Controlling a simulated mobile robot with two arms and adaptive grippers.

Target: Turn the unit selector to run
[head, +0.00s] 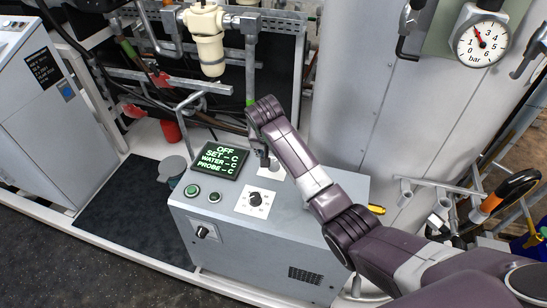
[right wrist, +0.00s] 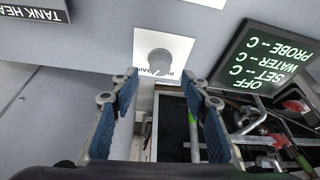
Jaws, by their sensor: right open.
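The grey control unit (head: 230,235) stands on the floor, and its dark display (head: 217,160) reads OFF in green. A dark selector knob (right wrist: 160,62) on a white plate (right wrist: 178,45) is near the unit's back edge. Its plate lettering is upside down and partly covered, so its setting is unclear. In the head view this plate (head: 277,172) is partly hidden by my right gripper (head: 264,161). The right gripper also shows in the right wrist view (right wrist: 154,80), open and empty, its fingertips around the knob's line and apart from it. My left gripper is not in view.
Another black knob (head: 256,199) on a white plate is nearer the front of the top. Two round buttons (head: 192,190) and a front switch (head: 203,232) are to its left. Pipes and a cream filter (head: 208,45) stand behind. A large tank (head: 365,90) is at right.

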